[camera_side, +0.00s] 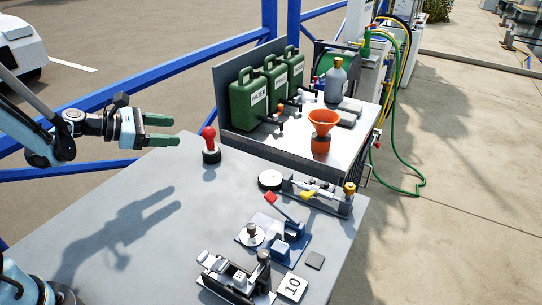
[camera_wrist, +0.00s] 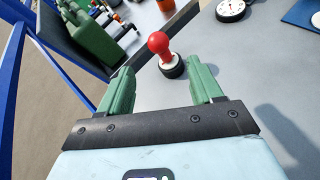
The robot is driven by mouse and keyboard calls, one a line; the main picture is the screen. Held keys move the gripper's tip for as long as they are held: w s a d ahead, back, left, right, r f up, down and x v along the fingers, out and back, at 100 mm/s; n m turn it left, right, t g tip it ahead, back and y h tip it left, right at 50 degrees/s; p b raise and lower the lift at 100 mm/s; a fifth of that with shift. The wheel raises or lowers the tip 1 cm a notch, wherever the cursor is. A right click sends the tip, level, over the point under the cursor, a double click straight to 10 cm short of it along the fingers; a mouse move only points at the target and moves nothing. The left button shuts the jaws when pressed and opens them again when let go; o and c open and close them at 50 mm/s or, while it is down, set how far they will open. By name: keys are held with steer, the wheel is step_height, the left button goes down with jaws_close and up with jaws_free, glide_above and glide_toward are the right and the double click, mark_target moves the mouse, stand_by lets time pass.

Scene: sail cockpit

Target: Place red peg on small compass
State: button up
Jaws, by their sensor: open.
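The red peg (camera_side: 209,135) has a round red head and stands upright on a dark round base on the grey table. It also shows in the wrist view (camera_wrist: 158,43), just beyond the fingers and between their lines. My gripper (camera_side: 174,131) is open and empty, with green fingers, left of the peg and above the table. In the wrist view its fingers (camera_wrist: 163,74) stand wide apart. The small compass (camera_side: 270,179) appears to be the round white dial with a dark rim lying on the table right of the peg; in the wrist view it is at the top edge (camera_wrist: 231,9).
Green water cans (camera_side: 246,100), an orange funnel (camera_side: 322,122) and a grey bottle (camera_side: 336,82) stand on a cart behind the peg. A latch assembly (camera_side: 318,195), a blue plate device (camera_side: 288,245) and a block marked 10 (camera_side: 291,287) occupy the right side. The table's left half is clear.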

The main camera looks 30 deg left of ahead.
steer(key=s+d+r+m+g+y, duration=0.2)
steer(key=s+d+m, duration=0.3)
steer(key=m, duration=0.8)
steer(key=s+d+r+m+g+y, duration=0.1)
steer(key=s+d+m+y, duration=0.3)
steer(key=s+m, duration=0.5)
steer(key=shift+d+r+m+g, duration=0.4)
steer(key=shift+d+m+g, duration=0.5)
steer(key=shift+m, duration=1.7)
steer(key=shift+d, duration=0.1)
